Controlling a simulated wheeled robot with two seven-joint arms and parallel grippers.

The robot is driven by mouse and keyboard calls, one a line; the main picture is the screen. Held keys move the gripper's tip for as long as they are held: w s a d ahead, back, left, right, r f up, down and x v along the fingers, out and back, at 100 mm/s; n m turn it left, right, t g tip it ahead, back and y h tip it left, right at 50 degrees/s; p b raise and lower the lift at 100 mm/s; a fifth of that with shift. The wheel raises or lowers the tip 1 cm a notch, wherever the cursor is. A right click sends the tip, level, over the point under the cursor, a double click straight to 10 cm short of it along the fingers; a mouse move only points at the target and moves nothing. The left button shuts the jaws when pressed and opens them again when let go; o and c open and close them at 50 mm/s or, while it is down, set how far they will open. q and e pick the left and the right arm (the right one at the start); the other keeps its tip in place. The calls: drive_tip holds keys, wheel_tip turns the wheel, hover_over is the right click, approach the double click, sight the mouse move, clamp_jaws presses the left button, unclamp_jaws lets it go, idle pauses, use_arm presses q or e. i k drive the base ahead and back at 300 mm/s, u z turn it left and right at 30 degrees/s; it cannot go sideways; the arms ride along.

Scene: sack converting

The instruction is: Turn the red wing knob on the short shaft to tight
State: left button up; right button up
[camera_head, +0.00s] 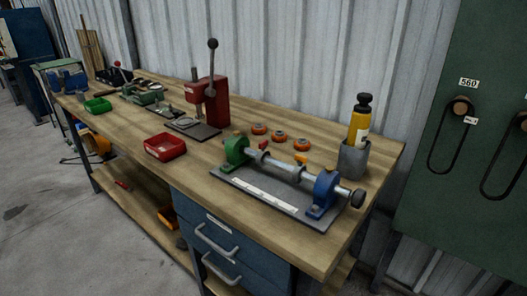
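A fixture on the workbench holds a silver shaft (283,166) between a green bearing block (236,151) and a blue bearing block (325,190). A small red piece (263,145), which looks like the red wing knob, stands up near the shaft's green end. A yellow-orange piece (301,158) stands farther along, toward the blue block. A dark round knob (358,199) sits at the shaft's right end. The red piece is too small to tell its turn or tightness. Neither of my grippers is in view.
The wooden bench (250,203) has a grey fixture plate with a white scale strip (265,188). A grey cup (353,160) holds a yellow bottle (359,125). A red bin (165,147) and a red press (211,100) stand left.

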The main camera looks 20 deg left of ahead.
sight(262, 146)
drive_tip(key=z, duration=0.4)
drive_tip(key=i, duration=0.15)
drive_tip(key=u, duration=1.4)
